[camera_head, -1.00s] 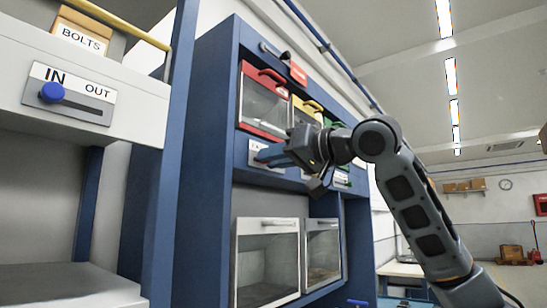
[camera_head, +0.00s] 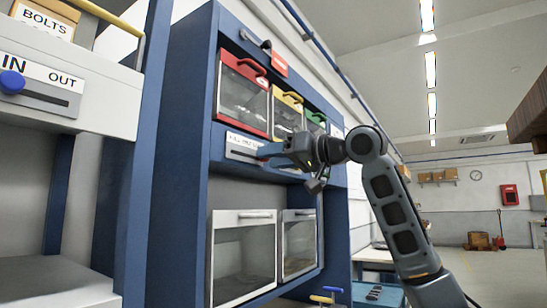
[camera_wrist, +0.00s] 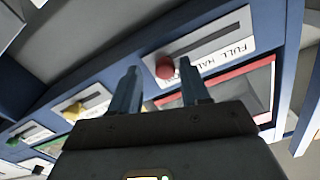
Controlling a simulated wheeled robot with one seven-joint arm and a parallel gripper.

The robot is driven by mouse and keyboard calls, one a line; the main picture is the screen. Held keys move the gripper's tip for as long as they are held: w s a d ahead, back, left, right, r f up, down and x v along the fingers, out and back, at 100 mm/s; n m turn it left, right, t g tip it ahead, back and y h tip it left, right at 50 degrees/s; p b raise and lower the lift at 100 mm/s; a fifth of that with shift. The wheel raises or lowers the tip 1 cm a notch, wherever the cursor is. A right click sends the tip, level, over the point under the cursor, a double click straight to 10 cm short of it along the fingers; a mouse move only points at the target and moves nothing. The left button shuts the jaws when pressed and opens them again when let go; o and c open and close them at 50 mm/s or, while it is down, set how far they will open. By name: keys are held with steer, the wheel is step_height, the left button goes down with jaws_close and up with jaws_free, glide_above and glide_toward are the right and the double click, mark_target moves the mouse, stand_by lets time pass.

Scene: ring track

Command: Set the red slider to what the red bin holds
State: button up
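The red bin (camera_head: 243,98) sits at the left of the upper row, with a red frame and handle and a clear grey front. I cannot tell what it holds. Below it is the red slider's plate (camera_head: 240,149); my gripper hides the knob in the head view. In the wrist view the red slider knob (camera_wrist: 165,68) is at the left end of its slot, with FULL and HALF lettered to the right; a finger covers the rest. My gripper (camera_wrist: 158,80) is open, its fingers either side of the knob. I cannot tell whether they touch it.
A yellow bin (camera_head: 287,113) and a green bin (camera_head: 315,122) follow to the right, with yellow (camera_wrist: 75,110) and green (camera_wrist: 12,139) knobs. Two clear-fronted bins (camera_head: 243,258) are below. A left shelf has a blue IN/OUT knob (camera_head: 11,82) and a BOLTS box (camera_head: 45,20).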

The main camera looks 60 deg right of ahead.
steer(key=s+b, duration=0.1)
steer(key=s, duration=0.6)
steer(key=shift+s+d, duration=0.1)
steer(key=shift+s, duration=0.3)
stand_by(0.5)
